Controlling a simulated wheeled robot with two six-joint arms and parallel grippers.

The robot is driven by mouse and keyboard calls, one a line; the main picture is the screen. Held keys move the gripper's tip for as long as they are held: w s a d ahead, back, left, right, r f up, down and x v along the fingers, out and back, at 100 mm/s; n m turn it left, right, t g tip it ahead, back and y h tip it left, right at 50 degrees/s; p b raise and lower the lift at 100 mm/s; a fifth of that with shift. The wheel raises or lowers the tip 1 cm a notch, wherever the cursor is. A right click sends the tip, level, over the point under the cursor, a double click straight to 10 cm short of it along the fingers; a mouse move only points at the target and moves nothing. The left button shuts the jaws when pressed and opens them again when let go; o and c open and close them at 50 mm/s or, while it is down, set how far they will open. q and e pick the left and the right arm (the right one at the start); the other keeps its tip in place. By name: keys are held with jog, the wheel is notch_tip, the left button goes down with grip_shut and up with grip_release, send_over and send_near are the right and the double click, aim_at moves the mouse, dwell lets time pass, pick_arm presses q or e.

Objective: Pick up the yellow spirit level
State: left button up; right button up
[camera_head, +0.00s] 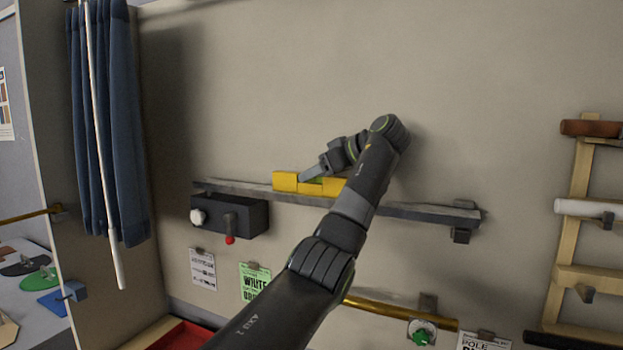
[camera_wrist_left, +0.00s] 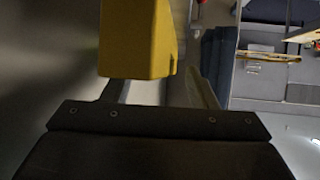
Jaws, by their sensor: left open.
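The yellow spirit level (camera_head: 285,182) lies along a narrow grey wall shelf in the head view. My left gripper (camera_head: 314,174) is at the level's middle, and my forearm covers part of its right side. In the left wrist view the yellow level (camera_wrist_left: 138,36) reaches down from the top, in front of my left gripper (camera_wrist_left: 160,88). The gripper's fingers are apart, one towards each side of the level. The level seems to stand between them, but I cannot tell whether either finger touches it. My right gripper is not in view.
The grey shelf (camera_head: 415,210) is fixed to a plain wall. A dark box (camera_head: 247,217) with a red-tipped lever hangs below its left part. A brass rod (camera_head: 400,312) is lower down. A blue curtain (camera_head: 112,120) hangs left; a wooden rack (camera_head: 568,230) stands right.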

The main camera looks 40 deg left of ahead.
pick_arm(q)
jog(key=shift+s+a+f, duration=0.15)
jog(key=shift+a, duration=0.2)
jog(key=shift+d, duration=0.1)
jog(key=shift+c, duration=0.3)
jog(key=shift+d, duration=0.15)
jog(key=shift+c, duration=1.1)
grip_shut()
